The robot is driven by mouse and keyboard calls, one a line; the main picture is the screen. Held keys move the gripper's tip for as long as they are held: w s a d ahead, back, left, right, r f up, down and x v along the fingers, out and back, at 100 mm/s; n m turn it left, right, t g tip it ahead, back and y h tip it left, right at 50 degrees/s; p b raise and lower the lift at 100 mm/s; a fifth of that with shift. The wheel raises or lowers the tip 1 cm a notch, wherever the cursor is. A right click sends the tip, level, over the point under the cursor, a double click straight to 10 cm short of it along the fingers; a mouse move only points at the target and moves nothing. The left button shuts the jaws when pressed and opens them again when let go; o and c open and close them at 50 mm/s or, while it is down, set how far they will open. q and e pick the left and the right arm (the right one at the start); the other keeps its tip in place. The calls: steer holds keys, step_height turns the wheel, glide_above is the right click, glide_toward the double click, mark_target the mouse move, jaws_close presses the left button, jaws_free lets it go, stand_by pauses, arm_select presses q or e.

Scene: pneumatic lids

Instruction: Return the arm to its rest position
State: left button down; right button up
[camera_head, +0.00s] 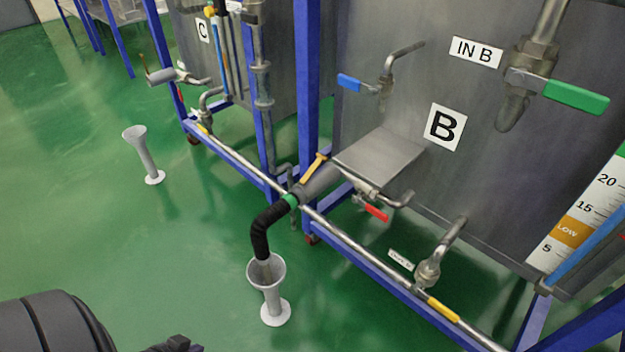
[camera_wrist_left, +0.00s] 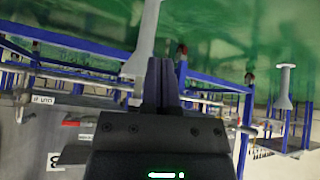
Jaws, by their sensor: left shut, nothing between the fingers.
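My left arm comes in at the lower left of the head view, and my left gripper (camera_head: 178,345) just shows at the bottom edge. In the left wrist view the left gripper's two dark fingers (camera_wrist_left: 162,85) are together, with nothing between them. The gripper is over the green floor, to the left of and apart from the grey funnel stand (camera_head: 272,306) below tank B. My right gripper is in neither view.
Tank B (camera_head: 390,120) stands on a blue frame at the right, with valves and pipes low on its front. A black hose (camera_head: 262,228) bends down into the funnel. Another funnel stand (camera_head: 146,155) is farther back. Green floor (camera_head: 90,230) is clear at the left.

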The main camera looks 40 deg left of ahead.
arm_select(q)
steer(key=s+a+m+g+y, duration=0.2)
steer(key=s+a+m+g, duration=0.25)
steer(key=s, duration=0.45)
steer(key=s+a+m+g+y, duration=0.25)
steer(key=s+m+g, duration=0.25)
steer(key=s, duration=0.3)
steer(key=s+d+f+n+h, duration=0.2)
steer(key=d+f, duration=0.1)
steer(key=d, duration=0.8)
steer(key=s+d+f+n+h, duration=0.1)
steer(key=s+d+f+h, duration=0.2)
steer(key=d, duration=0.9)
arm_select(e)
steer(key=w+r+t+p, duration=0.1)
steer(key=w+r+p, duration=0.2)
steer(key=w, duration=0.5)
arm_select(q)
steer(key=w+r+t+p, duration=0.2)
steer(key=w+r+p, duration=0.1)
steer(key=r+p, duration=2.3)
steer(key=shift+a+r+p, duration=0.3)
steer(key=shift+a+r, duration=0.15)
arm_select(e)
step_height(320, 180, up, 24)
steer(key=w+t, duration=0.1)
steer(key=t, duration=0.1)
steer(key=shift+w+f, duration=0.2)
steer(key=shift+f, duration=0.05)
